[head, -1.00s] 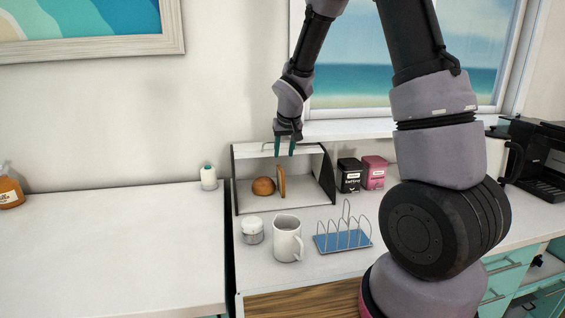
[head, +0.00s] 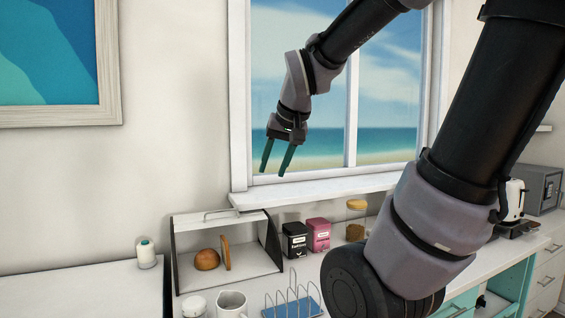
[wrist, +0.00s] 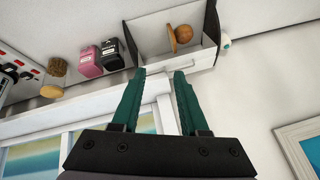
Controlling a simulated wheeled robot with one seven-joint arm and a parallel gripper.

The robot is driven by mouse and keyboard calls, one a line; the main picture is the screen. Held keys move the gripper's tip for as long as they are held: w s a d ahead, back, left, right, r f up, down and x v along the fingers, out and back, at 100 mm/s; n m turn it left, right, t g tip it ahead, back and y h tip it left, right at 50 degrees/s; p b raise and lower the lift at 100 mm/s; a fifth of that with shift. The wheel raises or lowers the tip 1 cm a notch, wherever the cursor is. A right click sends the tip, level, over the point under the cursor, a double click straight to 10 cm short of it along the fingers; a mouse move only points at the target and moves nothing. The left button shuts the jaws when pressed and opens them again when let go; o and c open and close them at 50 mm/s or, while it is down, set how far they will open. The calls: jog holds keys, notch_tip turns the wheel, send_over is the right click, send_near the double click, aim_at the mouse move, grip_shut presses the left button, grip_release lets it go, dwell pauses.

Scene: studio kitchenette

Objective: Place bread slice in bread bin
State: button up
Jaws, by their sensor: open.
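The bread slice (head: 226,253) stands on edge inside the open bread bin (head: 178,272), just right of a round brown bun (head: 207,260). The slice also shows in the wrist view (wrist: 171,38), inside the bin (wrist: 141,58). My gripper (head: 275,170) is raised in front of the window, above the bread bin and apart from it. Its green fingers are spread in the wrist view (wrist: 160,72), with nothing between them.
A black canister (head: 295,240) and a pink canister (head: 318,235) stand right of the bin. A white bottle (head: 146,254) stands left.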

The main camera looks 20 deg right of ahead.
jog(key=s+r+y, duration=0.1)
jog(key=s, duration=0.6)
jog(key=shift+a+r+m+t, duration=0.3)
jog(key=shift+a+r, duration=0.05)
jog(key=shift+r, duration=0.05)
dwell(0.5)
